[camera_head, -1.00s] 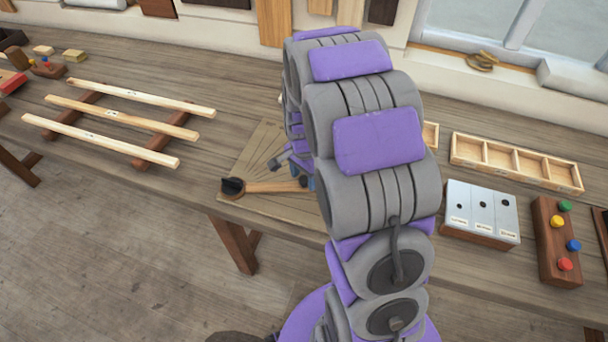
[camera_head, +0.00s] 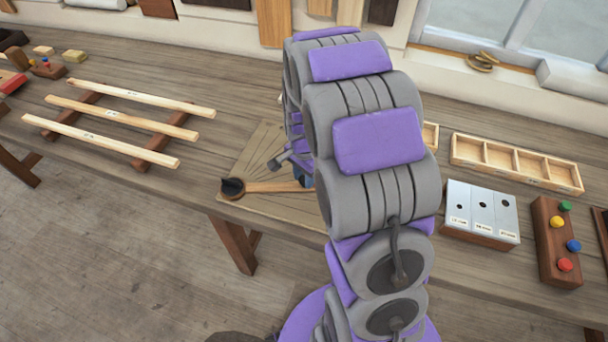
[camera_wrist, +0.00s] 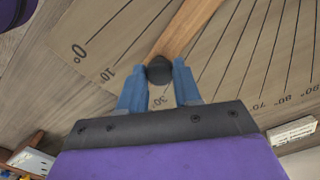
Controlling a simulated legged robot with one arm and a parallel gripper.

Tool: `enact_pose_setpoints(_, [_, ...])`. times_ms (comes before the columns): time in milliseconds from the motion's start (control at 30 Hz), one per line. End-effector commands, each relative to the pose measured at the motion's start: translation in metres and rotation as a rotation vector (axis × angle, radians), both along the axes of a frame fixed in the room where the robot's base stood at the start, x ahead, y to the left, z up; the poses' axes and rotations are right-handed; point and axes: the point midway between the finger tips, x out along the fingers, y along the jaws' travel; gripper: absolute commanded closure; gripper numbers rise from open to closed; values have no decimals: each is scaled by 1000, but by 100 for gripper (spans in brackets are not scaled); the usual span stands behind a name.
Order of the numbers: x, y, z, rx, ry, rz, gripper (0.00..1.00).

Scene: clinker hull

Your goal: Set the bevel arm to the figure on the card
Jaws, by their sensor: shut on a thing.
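The wooden bevel arm (camera_head: 272,187) lies across a fan-marked board (camera_head: 262,147) on the bench, with a dark pivot (camera_head: 232,187) at its left end. In the wrist view the bevel arm (camera_wrist: 187,27) runs up from a black knob (camera_wrist: 159,70). My gripper (camera_wrist: 160,88) has its blue fingers on either side of this knob and is shut on it. The board's scale (camera_wrist: 80,52) shows 0, 10, 30 and higher figures to 90; the knob sits between the 10 and the 30. My arm hides the board's right part in the head view. I cannot make out a card's figure.
Three pale strips (camera_head: 120,118) rest on dark supports at left. To the right are an empty divided tray (camera_head: 515,163), a block with white plates (camera_head: 481,213) and a block with coloured knobs (camera_head: 556,240). A small white lettered piece (camera_wrist: 293,131) lies beside the scale in the wrist view.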

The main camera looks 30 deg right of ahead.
Motion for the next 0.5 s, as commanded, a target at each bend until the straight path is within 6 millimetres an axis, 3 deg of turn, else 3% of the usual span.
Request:
enact_pose_setpoints(233, [14, -6, 1, 1, 3, 72, 100])
enact_pose_setpoints(500, [51, -16, 2, 1, -3, 252, 100])
